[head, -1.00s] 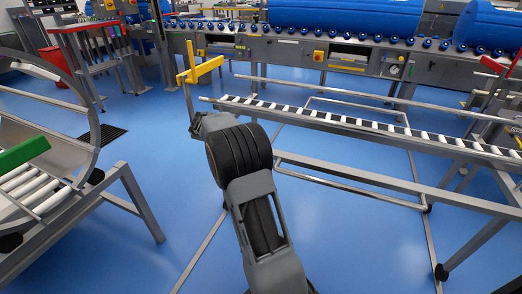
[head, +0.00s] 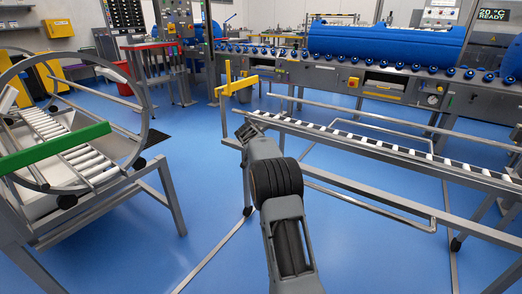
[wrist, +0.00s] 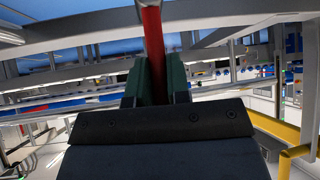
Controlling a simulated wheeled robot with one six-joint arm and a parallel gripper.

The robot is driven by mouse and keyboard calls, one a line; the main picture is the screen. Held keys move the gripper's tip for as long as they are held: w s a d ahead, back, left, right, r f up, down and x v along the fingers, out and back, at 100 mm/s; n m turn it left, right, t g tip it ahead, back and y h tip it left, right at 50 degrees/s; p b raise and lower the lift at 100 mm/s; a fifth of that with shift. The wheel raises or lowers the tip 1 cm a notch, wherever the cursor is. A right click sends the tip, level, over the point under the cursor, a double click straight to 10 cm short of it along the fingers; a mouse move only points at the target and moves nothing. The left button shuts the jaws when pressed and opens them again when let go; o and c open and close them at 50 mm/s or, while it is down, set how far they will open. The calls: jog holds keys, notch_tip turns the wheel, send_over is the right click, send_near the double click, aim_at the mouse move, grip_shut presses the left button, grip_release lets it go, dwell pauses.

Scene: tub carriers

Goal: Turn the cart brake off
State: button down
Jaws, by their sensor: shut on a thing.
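The cart is a grey metal frame with a roller track (head: 452,163) running from the middle to the right in the head view. My gripper (wrist: 156,75) shows dark green fingers in the wrist view. In the head view my arm reaches to the cart's left end, and my wrist hides the fingers and the red bar.
At the left stands another roller frame (head: 165,190) with a large metal ring and a green bar (head: 55,148). A long grey machine with a blue drum (head: 385,42) lines the back. Blue floor (head: 215,225) is free between the two frames.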

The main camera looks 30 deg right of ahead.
jog(key=shift+w, duration=0.1)
jog(key=c, duration=1.1)
grip_release()
jog(key=shift+d, duration=0.15)
jog(key=shift+r, duration=0.1)
jog(key=p+v, duration=0.3)
jog(key=v, duration=1)
jog(key=shift+s+a+r, duration=0.15)
jog(key=shift+s+a, duration=0.1)
